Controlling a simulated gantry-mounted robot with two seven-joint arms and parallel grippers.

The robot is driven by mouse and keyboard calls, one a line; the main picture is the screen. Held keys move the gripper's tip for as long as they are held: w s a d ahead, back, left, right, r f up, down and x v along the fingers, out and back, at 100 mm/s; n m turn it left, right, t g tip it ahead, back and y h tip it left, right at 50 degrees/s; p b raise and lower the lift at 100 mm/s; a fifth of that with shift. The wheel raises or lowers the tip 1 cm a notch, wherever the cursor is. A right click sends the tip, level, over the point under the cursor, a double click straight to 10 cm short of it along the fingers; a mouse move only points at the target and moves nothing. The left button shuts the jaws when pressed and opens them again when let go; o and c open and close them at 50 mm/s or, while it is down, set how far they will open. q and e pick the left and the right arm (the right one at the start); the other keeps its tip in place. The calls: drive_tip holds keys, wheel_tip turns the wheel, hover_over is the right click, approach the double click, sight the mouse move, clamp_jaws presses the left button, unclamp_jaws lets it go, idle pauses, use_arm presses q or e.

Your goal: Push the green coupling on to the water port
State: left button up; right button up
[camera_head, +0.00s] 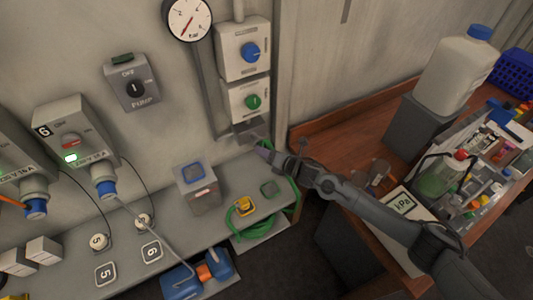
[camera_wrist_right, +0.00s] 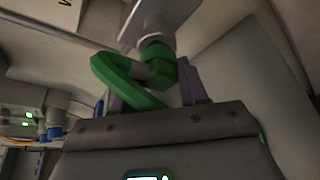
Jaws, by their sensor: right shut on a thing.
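My right gripper (camera_head: 266,148) is just below the wall box with the green knob (camera_head: 252,102). In the right wrist view, the gripper (camera_wrist_right: 154,86) is shut on the green coupling (camera_wrist_right: 160,64), with a finger on each side. A green hose (camera_wrist_right: 112,72) bends away from the coupling to the left. The coupling's upper end is in line with the pale water port (camera_wrist_right: 158,20) and close under it. I cannot tell how far it is seated. The coupling is not clear in the head view. My left gripper is not in view.
The green hose (camera_head: 293,182) hangs by the shelf's right end. A wooden bench (camera_head: 345,150) with a jug (camera_head: 458,68) and a cluttered tray stands right.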

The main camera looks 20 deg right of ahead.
drive_tip(key=shift+w+b, duration=0.3)
drive_tip(key=shift+w, duration=0.05)
drive_tip(key=o, duration=1.1)
drive_tip(key=shift+v, duration=5.35)
